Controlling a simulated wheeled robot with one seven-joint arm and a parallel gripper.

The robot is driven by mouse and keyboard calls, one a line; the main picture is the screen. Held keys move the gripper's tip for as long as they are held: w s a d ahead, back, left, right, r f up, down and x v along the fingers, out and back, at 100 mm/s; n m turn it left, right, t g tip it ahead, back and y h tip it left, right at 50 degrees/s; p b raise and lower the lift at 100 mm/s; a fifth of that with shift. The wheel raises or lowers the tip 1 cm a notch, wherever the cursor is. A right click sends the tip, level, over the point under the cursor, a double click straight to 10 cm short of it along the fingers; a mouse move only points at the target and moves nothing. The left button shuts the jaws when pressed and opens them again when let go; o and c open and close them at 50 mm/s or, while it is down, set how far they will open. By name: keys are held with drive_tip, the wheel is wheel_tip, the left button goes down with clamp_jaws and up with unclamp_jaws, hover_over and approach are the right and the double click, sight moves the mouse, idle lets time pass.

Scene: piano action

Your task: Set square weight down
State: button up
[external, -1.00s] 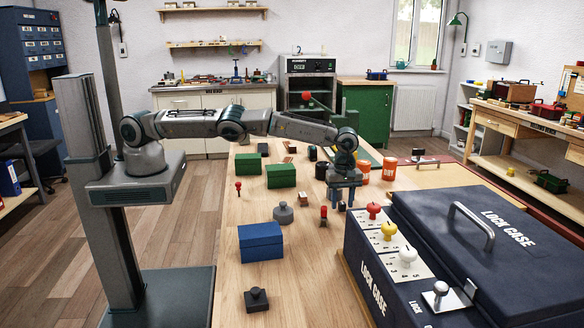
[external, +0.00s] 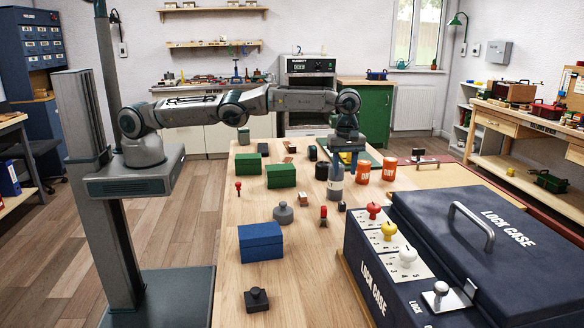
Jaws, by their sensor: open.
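A dark, square-based weight with a knob on top (external: 256,299) sits upright on the near end of the wooden bench. My gripper (external: 345,163) is well away from it, above the bench's far right part, pointing down with open jaws. A grey-blue bottle (external: 335,185) stands just below and in front of the gripper and partly overlaps it; I cannot tell whether they touch. A small dark piece (external: 341,206) lies on the bench beside the bottle's foot; its shape is too small to tell. A grey round weight with a knob (external: 283,214) stands on the bench's middle.
A blue box (external: 260,243) and two green boxes (external: 281,177) stand on the bench. Orange tins (external: 389,170) are right of the gripper. The large lock case (external: 470,240) fills the right. Bare wood (external: 310,280) lies at front.

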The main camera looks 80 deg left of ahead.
drive_tip(key=s+a+r+m+t+h, duration=0.1)
drive_tip(key=s+a+r+m, duration=0.1)
drive_tip(key=a+r, duration=0.65)
drive_tip(key=s+a+r+m, duration=0.2)
drive_tip(key=a+r, duration=0.5)
drive_tip(key=r, duration=0.3)
drive_tip(key=s+a+r+m+t, duration=0.1)
drive_tip(key=s+a+r+m, duration=0.15)
drive_tip(key=s, duration=0.45)
drive_tip(key=s+a+r+m, duration=0.2)
drive_tip(key=s+a+r, duration=0.2)
drive_tip(key=s, duration=0.2)
drive_tip(key=s+a+f+m, duration=0.1)
drive_tip(key=s+f+m, duration=0.1)
drive_tip(key=s, duration=0.7)
drive_tip(key=s+a+f+m+t, duration=0.1)
drive_tip(key=s+m, duration=0.3)
drive_tip(key=s, duration=0.6)
drive_tip(key=s+a+f+m+y, duration=0.1)
drive_tip(key=s+f+m, duration=0.2)
drive_tip(key=s, duration=0.6)
drive_tip(key=shift+s+f+t, duration=0.3)
drive_tip(key=shift+f, duration=0.15)
drive_tip(key=shift+m, duration=0.25)
